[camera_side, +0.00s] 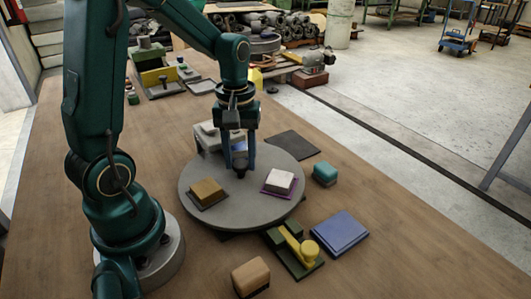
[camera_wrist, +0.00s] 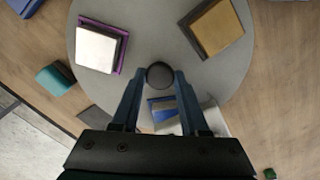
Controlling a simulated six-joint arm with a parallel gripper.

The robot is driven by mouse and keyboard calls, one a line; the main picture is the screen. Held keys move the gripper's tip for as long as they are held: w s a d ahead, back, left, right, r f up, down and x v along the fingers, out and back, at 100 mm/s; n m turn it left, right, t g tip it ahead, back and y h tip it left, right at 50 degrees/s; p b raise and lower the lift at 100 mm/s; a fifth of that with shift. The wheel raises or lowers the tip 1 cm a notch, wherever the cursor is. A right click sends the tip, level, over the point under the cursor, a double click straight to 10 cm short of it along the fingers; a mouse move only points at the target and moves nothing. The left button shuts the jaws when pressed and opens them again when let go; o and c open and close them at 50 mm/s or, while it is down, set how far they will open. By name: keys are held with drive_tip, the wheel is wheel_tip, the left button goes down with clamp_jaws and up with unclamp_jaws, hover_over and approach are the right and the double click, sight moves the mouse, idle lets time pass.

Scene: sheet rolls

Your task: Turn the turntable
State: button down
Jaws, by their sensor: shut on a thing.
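The turntable (camera_side: 235,207) is a round grey disc on the wooden table; its surface also shows in the wrist view (camera_wrist: 135,25). A dark round knob (camera_wrist: 160,75) stands on it. My gripper (camera_side: 239,166) points down over the disc, and its two blue fingers are shut on the knob in the wrist view (camera_wrist: 160,80). On the disc, an ochre block (camera_side: 207,190) sits on a dark pad and a white block (camera_side: 280,181) sits on a purple pad. A pale object (camera_side: 208,138) with a blue part lies behind my gripper, partly hidden.
A teal block (camera_side: 325,173) and a dark flat pad (camera_side: 292,144) lie right of the disc. In front are a green base with a yellow lever (camera_side: 297,244), a blue slab (camera_side: 340,232) and a tan block (camera_side: 251,276). A green and yellow fixture (camera_side: 158,78) stands behind.

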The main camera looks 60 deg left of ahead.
sight(241, 163)
drive_tip(key=shift+r+m, duration=0.1)
drive_tip(key=shift+m, duration=9.4)
drive_tip(key=shift+c, duration=2.1)
unclamp_jaws()
drive_tip(key=shift+r, duration=2.55)
